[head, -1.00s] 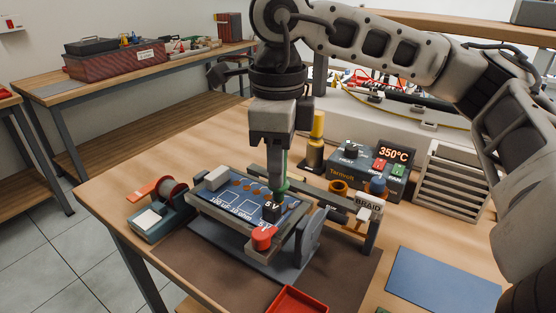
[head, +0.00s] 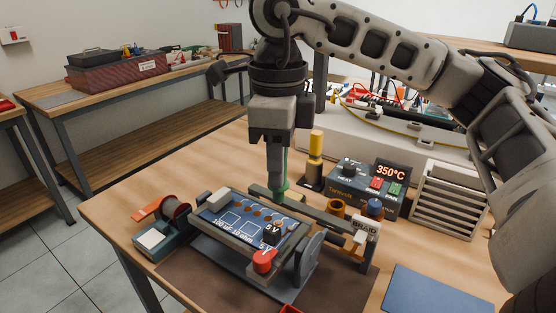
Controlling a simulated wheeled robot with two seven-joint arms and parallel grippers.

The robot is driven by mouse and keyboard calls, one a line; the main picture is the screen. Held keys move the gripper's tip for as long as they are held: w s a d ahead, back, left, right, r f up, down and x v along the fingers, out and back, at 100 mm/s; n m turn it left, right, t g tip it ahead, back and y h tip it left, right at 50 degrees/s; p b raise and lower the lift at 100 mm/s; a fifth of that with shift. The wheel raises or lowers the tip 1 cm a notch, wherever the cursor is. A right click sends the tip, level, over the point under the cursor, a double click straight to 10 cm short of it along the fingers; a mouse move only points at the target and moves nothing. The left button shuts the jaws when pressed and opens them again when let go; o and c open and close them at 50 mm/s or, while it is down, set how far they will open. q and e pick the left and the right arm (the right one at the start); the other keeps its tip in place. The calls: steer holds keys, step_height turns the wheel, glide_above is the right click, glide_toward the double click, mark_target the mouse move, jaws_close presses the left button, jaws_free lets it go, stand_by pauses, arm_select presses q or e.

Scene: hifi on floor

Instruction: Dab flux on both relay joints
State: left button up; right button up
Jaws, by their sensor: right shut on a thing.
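My right gripper (head: 277,180) points down, shut on a green flux pen (head: 285,168), mostly hidden by the fingers. The pen's wide green collar shows just behind the back rail of the board holder; its tip cannot be made out. The blue circuit board (head: 240,229) lies tilted in the grey holder (head: 307,258). A black relay marked 5 V (head: 272,234) sits near the board's right end, in front of the pen and apart from it. Orange pads run along the board's back edge. Whether flux lies on the relay joints is too small to tell. My left gripper is out of view.
A red-capped part (head: 263,262) is at the holder's front. A solder spool stand (head: 168,228) stands left. A soldering station reading 350°C (head: 365,187), a yellow-topped bottle (head: 315,160) and a braid dispenser (head: 362,235) stand behind and right. A blue mat (head: 438,290) lies front right.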

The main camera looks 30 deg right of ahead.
mark_target(286, 185)
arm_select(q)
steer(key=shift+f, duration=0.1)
